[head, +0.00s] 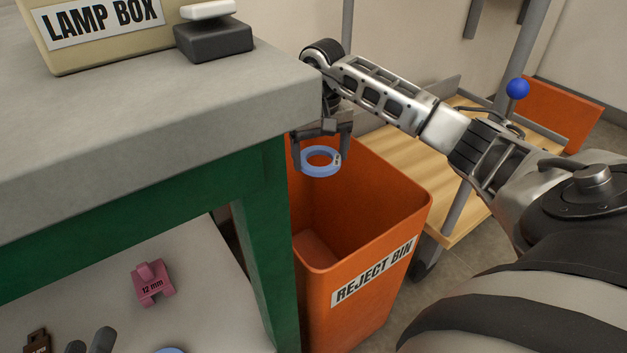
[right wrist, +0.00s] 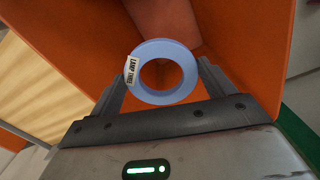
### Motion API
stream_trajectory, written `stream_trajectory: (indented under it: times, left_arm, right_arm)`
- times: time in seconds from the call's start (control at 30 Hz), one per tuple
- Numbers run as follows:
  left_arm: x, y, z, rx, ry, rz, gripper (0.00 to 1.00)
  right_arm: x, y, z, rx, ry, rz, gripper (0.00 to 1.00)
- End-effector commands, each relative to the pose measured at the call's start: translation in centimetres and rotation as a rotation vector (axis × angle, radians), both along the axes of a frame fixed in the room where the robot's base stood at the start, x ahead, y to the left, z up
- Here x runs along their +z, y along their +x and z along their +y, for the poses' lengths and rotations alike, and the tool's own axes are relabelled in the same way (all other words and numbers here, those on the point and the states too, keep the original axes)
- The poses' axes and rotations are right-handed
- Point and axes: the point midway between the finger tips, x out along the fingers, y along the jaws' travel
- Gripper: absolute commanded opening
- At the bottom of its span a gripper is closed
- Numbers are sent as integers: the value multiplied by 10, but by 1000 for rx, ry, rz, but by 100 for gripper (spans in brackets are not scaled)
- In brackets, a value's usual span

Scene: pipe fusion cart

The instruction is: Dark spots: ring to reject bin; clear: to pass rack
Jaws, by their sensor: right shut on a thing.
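A light blue ring (head: 320,163) hangs over the open top of the orange reject bin (head: 372,285). My right gripper (head: 322,148) is shut on the ring, just beyond the corner of the bench. In the right wrist view the ring (right wrist: 160,71) sits between my fingers, with a white label reading "LAMP THREE" on its left side. No dark spots show on the face seen there. The orange bin walls (right wrist: 230,30) lie behind it. My left gripper is not in view. No pass rack can be made out.
The grey bench top (head: 150,130) on green legs (head: 262,240) stands close left of the bin. A lamp box (head: 105,25) and a dark block with a white top (head: 213,40) stand on it. A pink 12 mm part (head: 151,285) lies on the lower shelf. A wooden cart (head: 405,165) stands behind.

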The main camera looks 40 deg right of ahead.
Motion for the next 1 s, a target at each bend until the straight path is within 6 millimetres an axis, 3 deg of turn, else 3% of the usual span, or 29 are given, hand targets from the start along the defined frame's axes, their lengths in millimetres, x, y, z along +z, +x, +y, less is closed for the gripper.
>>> stream_trajectory:
  times: [0.2, 0.23, 0.3, 0.53, 0.67, 0.83, 0.9, 1.0]
  left_arm:
    - [1, 0, 0, 0, -3, -1, 36]
    - [1, 0, 0, 0, -3, -1, 36]
    - [1, 0, 0, 0, -3, -1, 36]
    - [2, 0, 0, 1, -1, -2, 36]
    - [6, 1, 1, 2, 10, -4, 36]
    - [11, 2, 3, 13, 60, -7, 36]
    - [-3, -2, 5, 10, 113, 25, 36]
    - [-7, -3, 8, 11, 165, 34, 36]
  right_arm:
    - [0, 0, 0, 0, 0, 0, 56]
    - [0, 0, 0, 0, 0, 0, 87]
    - [0, 0, 0, 0, 0, 0, 100]
    - [2, 0, 0, 0, 0, 0, 100]
    - [14, 0, -1, 0, -2, -1, 100]
    - [49, 1, -1, 0, -3, -4, 100]
    - [68, 1, -1, -1, -2, -5, 100]
    - [93, 1, -1, -1, -2, -5, 100]
